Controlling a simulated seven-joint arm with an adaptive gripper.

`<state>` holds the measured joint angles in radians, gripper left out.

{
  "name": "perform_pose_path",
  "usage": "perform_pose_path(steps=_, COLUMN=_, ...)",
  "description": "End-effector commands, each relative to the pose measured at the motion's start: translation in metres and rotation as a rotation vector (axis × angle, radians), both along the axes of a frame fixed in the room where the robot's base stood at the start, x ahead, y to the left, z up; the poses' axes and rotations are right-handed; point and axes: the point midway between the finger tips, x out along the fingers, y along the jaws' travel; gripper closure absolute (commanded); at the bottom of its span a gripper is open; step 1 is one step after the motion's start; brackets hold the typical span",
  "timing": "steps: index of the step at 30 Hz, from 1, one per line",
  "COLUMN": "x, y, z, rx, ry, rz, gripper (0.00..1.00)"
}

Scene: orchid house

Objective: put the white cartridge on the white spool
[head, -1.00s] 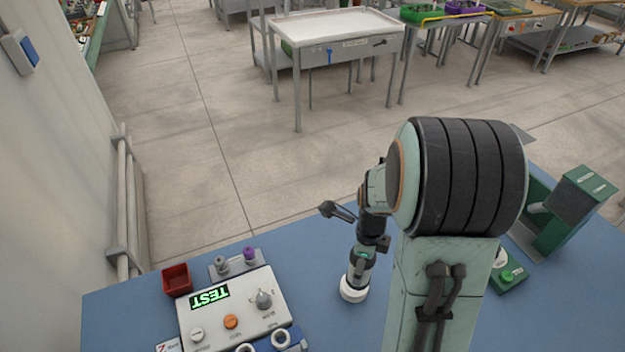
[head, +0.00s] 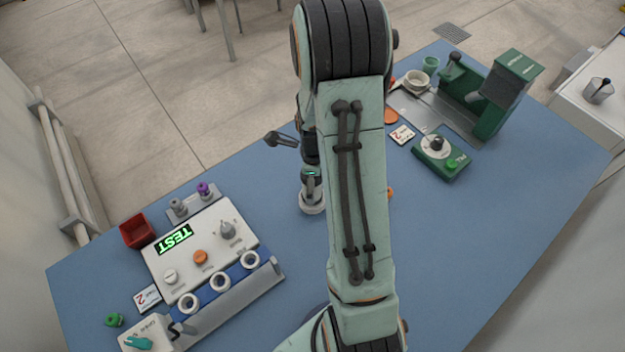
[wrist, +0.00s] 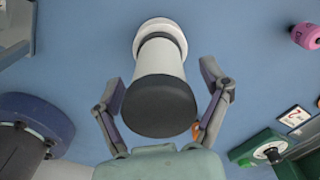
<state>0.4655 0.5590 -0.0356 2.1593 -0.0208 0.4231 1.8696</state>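The white cartridge (wrist: 160,62) appears in the wrist view as a white cylinder with a dark cap towards the camera. Its far end meets a wider white round flange (wrist: 160,23), which looks like the white spool on the blue table. I cannot tell how firmly the two are joined. My gripper (wrist: 162,80) is open, with one finger on each side of the cylinder and a small gap beside each. In the head view my gripper is above the white round base (head: 312,207), and my arm hides part of this area.
A control box (head: 200,255) with a TEST display and a rail with white rings (head: 220,281) stand left. A red bin (head: 137,232) is behind. Green devices (head: 441,157) stand right. A pink spool (wrist: 304,36) and a dark blue round object (wrist: 35,118) show in the wrist view.

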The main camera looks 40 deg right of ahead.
Motion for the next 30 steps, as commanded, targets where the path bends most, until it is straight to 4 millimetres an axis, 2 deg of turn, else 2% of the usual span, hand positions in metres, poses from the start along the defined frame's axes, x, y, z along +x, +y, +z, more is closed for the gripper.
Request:
perform_pose_path(steps=8, x=0.0, y=0.0, z=0.001, rx=-0.001, ry=-0.001, rz=0.0, gripper=0.21)
perform_pose_path(steps=11, x=0.001, y=0.0, z=0.009, rx=-0.002, ry=-0.004, rz=0.0, gripper=0.21)
perform_pose_path(steps=14, x=0.001, y=-0.001, z=0.026, rx=-0.003, ry=-0.006, rz=0.0, gripper=0.21)
perform_pose_path(steps=24, x=0.001, y=-0.001, z=0.101, rx=-0.004, ry=-0.006, rz=0.0, gripper=0.21)
perform_pose_path(steps=30, x=-0.001, y=0.003, z=0.123, rx=-0.001, ry=-0.004, rz=0.032, gripper=0.21)
